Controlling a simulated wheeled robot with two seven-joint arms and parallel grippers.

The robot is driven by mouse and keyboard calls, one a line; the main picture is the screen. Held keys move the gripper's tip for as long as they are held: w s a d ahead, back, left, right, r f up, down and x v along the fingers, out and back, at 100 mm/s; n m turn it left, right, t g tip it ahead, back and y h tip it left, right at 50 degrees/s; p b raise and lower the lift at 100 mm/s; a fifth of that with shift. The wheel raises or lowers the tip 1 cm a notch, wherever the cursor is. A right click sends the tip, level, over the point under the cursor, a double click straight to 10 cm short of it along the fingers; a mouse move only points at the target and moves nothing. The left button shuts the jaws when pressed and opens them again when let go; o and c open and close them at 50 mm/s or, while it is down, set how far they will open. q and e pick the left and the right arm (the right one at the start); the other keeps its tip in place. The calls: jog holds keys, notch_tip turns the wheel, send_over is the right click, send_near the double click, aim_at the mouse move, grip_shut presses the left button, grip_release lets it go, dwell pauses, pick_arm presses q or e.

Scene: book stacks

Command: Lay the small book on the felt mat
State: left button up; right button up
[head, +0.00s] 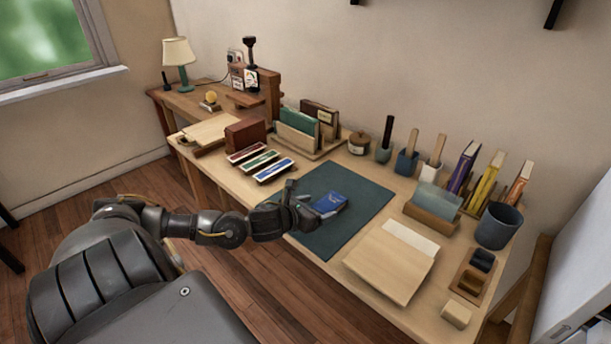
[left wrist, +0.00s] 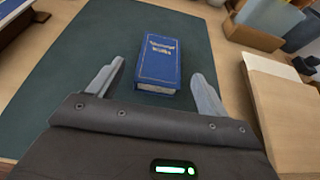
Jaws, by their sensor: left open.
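A small blue book (head: 331,204) with pale lettering lies flat on the dark green felt mat (head: 352,228), near the mat's middle. In the left wrist view the book (left wrist: 159,50) lies ahead of my fingers, with green mat (left wrist: 75,65) around it. My left gripper (head: 306,203) is open and low over the mat, just left of the book in the head view. Its two fingers (left wrist: 158,88) stand apart, one toward each side of the book's near end. No contact between fingers and book can be made out. My right gripper is out of view.
Right of the mat lies a pale wooden board (head: 390,268) with a paper sheet. Flat coloured boxes (head: 260,162) lie to the left. A book rack (head: 297,138), pots and upright books stand along the back. A dark round bin (head: 499,226) stands at the right.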

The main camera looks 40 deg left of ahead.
pick_arm(q)
jog(key=v, duration=0.4)
jog(key=shift+s, duration=0.3)
jog(key=shift+s+r+b, duration=0.3)
jog(key=shift+s+r, duration=0.1)
jog(key=shift+s, duration=0.25)
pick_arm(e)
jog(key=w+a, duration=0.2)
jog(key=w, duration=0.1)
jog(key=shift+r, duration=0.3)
